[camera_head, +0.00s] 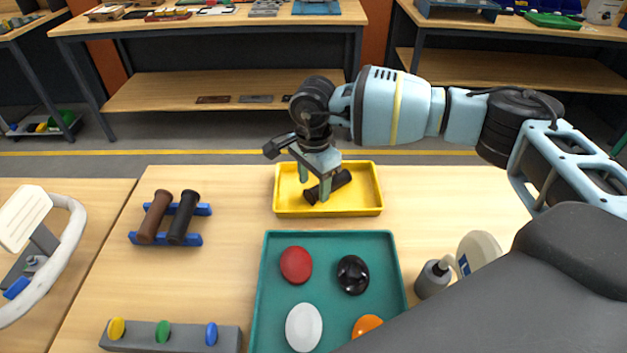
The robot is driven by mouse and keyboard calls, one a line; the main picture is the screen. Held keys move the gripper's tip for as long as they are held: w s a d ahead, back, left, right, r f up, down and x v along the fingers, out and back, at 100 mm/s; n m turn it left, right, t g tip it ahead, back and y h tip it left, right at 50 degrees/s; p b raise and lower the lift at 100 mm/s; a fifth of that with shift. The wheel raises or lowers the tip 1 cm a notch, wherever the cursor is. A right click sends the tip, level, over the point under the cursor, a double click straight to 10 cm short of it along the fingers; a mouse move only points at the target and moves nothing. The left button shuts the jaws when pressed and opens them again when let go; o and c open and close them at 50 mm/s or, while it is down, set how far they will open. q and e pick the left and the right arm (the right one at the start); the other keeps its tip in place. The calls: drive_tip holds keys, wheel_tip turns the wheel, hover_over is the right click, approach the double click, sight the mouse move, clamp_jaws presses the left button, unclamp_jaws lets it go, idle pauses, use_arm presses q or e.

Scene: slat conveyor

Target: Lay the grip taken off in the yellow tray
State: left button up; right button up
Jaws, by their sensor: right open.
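The yellow tray (360,207) stands on the table at the middle. A black cylindrical grip (341,180) lies in it, tilted across the tray floor. My right gripper (313,190) reaches down over the tray with its green-grey fingers on either side of the grip. It is open, and the fingers hide part of the grip. A blue rack (192,239) at the left holds a brown grip (154,216) and a dark grip (183,217) side by side. My left gripper is not in view.
A teal tray (263,290) with red, black, white and orange knobs stands in front of the yellow tray. A grey bar (180,340) with coloured buttons lies at the front left. A white wheel-like part (72,235) is at the far left. Table right of the yellow tray is clear.

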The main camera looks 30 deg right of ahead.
wheel_tip(320, 180, up, 8)
idle(0.5)
drive_tip(key=shift+f, duration=0.1)
idle(0.8)
